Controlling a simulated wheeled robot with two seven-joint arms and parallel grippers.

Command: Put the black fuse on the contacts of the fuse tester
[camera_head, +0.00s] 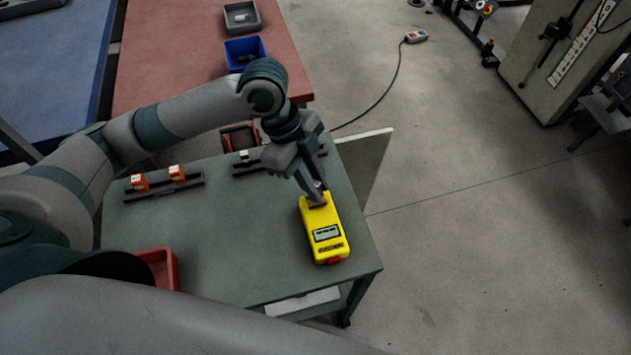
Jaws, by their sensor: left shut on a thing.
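The yellow fuse tester (324,225) lies on the right part of the green table, with a grey display and a red part at its near end. My left gripper (316,192) points down over the far end of the tester, where the brownish contacts (317,204) show. It is shut on a small dark thing, which fits the black fuse. The fingers mostly hide it, and I cannot tell whether it touches the contacts. My right gripper is not in view.
The green table (225,240) carries black rails with orange blocks (139,182) at left and a white piece (243,156) on another rail. A red bin (160,266) is at the near left. Blue (243,50) and grey (241,17) bins stand on the reddish table behind.

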